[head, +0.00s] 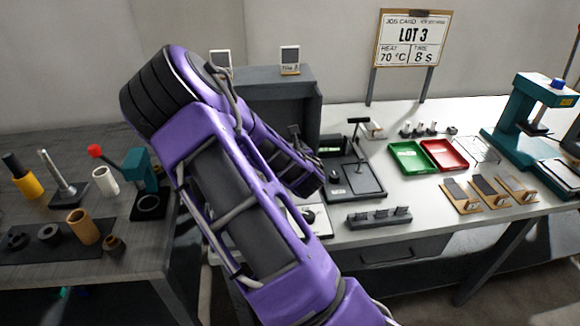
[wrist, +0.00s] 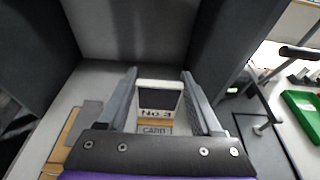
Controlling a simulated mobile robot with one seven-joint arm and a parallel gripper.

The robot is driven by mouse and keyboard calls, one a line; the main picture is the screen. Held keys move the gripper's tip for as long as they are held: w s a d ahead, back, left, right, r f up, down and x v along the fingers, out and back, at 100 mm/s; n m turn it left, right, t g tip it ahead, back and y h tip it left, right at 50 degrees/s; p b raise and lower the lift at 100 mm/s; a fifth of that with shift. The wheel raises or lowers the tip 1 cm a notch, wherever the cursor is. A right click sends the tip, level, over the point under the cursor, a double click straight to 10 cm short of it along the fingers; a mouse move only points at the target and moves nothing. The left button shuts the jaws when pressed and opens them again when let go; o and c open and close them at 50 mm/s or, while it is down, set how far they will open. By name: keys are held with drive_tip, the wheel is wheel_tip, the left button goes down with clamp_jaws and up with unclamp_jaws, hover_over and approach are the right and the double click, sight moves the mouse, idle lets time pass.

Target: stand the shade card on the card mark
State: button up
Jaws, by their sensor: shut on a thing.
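In the wrist view, the shade card (wrist: 160,98) is a small pale-framed card with a dark grey face and "No.3" on its lower edge. My gripper (wrist: 160,88) is shut on it, one finger at each side, and the card looks roughly upright. A label reading "CARD" (wrist: 155,130), apparently the card mark, shows just below and nearer than the card. I cannot tell whether the card's foot touches the surface. In the head view my arm hides the card, the mark and my fingertips.
The grey booth (head: 270,90) has walls close around my gripper; two other cards (head: 290,60) stand on top. A wooden-edged piece (wrist: 68,135) lies left of my gripper. A black stand (head: 355,178), a green tray (head: 409,157) and a red tray (head: 444,155) are to the right.

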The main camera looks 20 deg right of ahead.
drive_tip(key=shift+f+b, duration=0.3)
drive_tip(key=shift+f, duration=2.5)
drive_tip(key=shift+f, duration=0.2)
drive_tip(key=o, duration=1.5)
drive_tip(key=shift+r, duration=0.15)
drive_tip(key=shift+r, duration=0.2)
drive_tip(key=p+v, duration=0.1)
drive_tip(key=v, duration=1.1)
drive_tip(key=shift+f, duration=0.1)
